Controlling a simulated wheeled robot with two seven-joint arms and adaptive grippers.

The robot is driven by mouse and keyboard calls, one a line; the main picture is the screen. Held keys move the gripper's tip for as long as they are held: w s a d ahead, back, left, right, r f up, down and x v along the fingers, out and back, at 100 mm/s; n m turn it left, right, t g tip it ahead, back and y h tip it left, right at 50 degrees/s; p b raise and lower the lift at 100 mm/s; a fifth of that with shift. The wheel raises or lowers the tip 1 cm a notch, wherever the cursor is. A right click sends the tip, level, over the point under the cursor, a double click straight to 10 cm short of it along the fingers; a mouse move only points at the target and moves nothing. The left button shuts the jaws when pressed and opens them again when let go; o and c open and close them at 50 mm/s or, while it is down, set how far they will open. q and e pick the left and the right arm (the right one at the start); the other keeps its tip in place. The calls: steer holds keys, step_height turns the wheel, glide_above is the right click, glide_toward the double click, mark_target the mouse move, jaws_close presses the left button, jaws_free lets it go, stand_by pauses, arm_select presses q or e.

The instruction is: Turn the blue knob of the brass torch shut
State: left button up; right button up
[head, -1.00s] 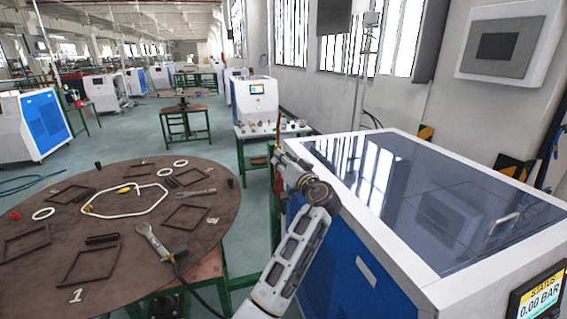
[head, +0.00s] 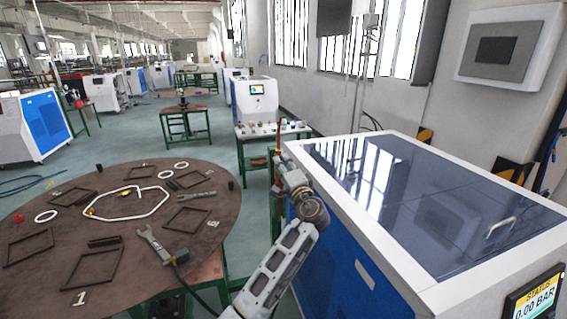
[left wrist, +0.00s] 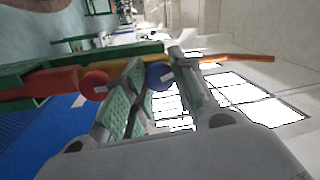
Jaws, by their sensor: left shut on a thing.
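The brass torch (left wrist: 95,68) runs across the left wrist view, with a red body part at left, a yellow middle and a thin orange tube at right. Its blue knob (left wrist: 159,75) sits between the two fingers of my left gripper (left wrist: 156,62), which is shut on it. A red knob (left wrist: 93,82) is on the torch beside the left finger, outside the grip. In the head view my left gripper (head: 280,160) is small, beside the cabinet's far left corner. A thin reddish upright piece (head: 278,134) shows above it. My right gripper is not in view.
A white and blue cabinet (head: 455,285) with a dark glass top stands close on the right. A round brown table (head: 110,230) with frames, rings and a wrench-like tool (head: 155,243) is at left. A small table with little parts (head: 262,132) stands behind the gripper.

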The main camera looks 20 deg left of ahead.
arm_select(q)
steer(key=m+h+p, duration=0.1)
steer(key=m+p, duration=0.1)
steer(key=m, duration=0.3)
steer(key=shift+t+p, duration=0.4)
steer(key=o, duration=1)
steer(key=shift+o, duration=0.2)
steer(key=shift+s+f, duration=0.1)
steer(key=shift+s, duration=0.05)
steer(key=v, duration=1.1)
steer(key=shift+s+d, duration=0.25)
